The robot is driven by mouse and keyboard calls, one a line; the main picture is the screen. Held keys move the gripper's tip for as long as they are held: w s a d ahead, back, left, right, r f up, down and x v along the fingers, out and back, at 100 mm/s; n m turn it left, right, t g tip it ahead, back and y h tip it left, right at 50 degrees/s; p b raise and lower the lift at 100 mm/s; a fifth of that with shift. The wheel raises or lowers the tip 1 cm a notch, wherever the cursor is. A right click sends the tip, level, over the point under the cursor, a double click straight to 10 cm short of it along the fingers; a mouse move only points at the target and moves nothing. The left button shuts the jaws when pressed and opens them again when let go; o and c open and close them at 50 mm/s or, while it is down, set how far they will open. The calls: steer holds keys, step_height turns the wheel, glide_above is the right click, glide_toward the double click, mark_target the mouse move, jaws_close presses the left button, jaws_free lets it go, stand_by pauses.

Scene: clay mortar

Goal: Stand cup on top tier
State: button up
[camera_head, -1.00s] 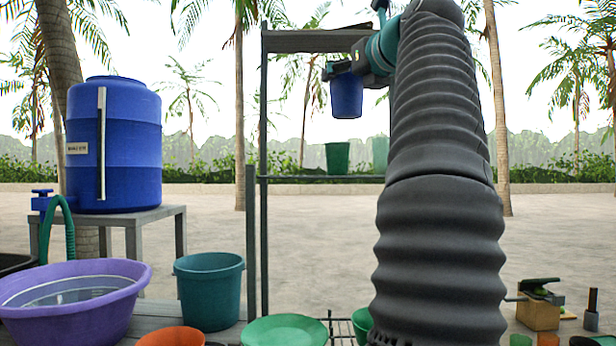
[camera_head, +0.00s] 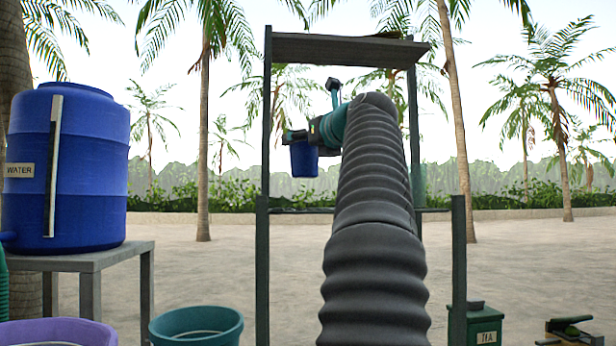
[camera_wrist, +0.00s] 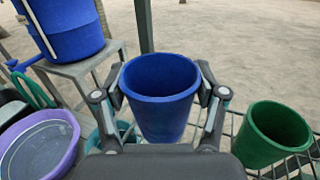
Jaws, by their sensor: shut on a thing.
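The blue cup (camera_head: 304,160) hangs upright in my gripper (camera_head: 300,137), inside the outline of the shelf rack in the head view. In the wrist view my gripper (camera_wrist: 160,97) is shut on the blue cup (camera_wrist: 161,112), one finger on each side, and its open mouth shows empty. The rack's top tier (camera_head: 345,49) is a dark board well above the cup in the head view. A lower tier (camera_head: 290,210) shows as a thin line below the cup. My arm hides part of the rack, and I cannot tell the cup's depth relative to it.
A green cup (camera_wrist: 270,132) stands by a wire rack at right in the wrist view. Rack posts (camera_head: 266,120) (camera_head: 413,125) flank my arm. A blue water barrel (camera_head: 68,165) stands on a table (camera_head: 85,260) at left. A teal bucket (camera_head: 196,326) is below.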

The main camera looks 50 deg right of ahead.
mark_target(306, 172)
steer(key=shift+w+d+f, duration=0.45)
steer(key=shift+d+f, duration=0.1)
steer(key=shift+f, duration=0.55)
steer(key=shift+w+d+f, duration=0.5)
steer(key=shift+f, duration=0.6)
steer(key=shift+w+d+f, duration=0.45)
steer(key=shift+d+f, duration=0.1)
steer(key=shift+f, duration=0.55)
steer(key=o, duration=1.2)
steer(key=shift+f, duration=0.1)
steer(key=shift+o, duration=0.2)
steer(key=shift+r, duration=0.2)
steer(key=b+v, duration=0.1)
steer(key=v, duration=1.1)
steer(key=shift+b, duration=0.3)
